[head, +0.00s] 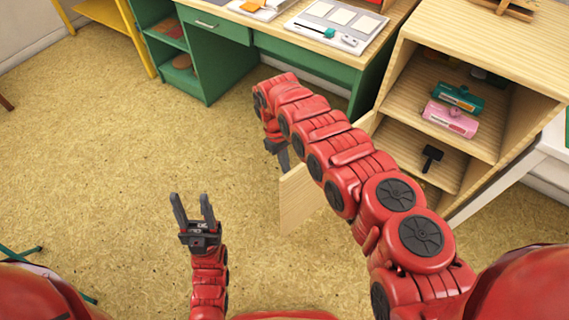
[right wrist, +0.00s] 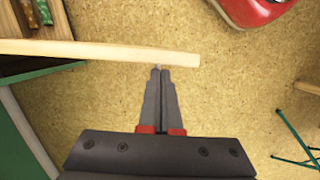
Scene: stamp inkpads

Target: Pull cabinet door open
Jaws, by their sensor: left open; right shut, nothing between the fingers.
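The light wood cabinet (head: 500,48) stands at the right in the head view. Its door (head: 300,196) is swung outward and its shelves show; my right arm covers much of the door. In the right wrist view the door (right wrist: 110,51) shows edge-on as a pale strip. My right gripper (head: 284,160) is shut and empty beside the door. In the right wrist view its fingertips (right wrist: 160,68) are close to the door's face near its free end; I cannot tell whether they touch. My left gripper (head: 193,205) is open and empty above the floor, left of the door.
A green desk (head: 310,60) with a wooden top stands behind. A white table (head: 548,140) is at far right.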

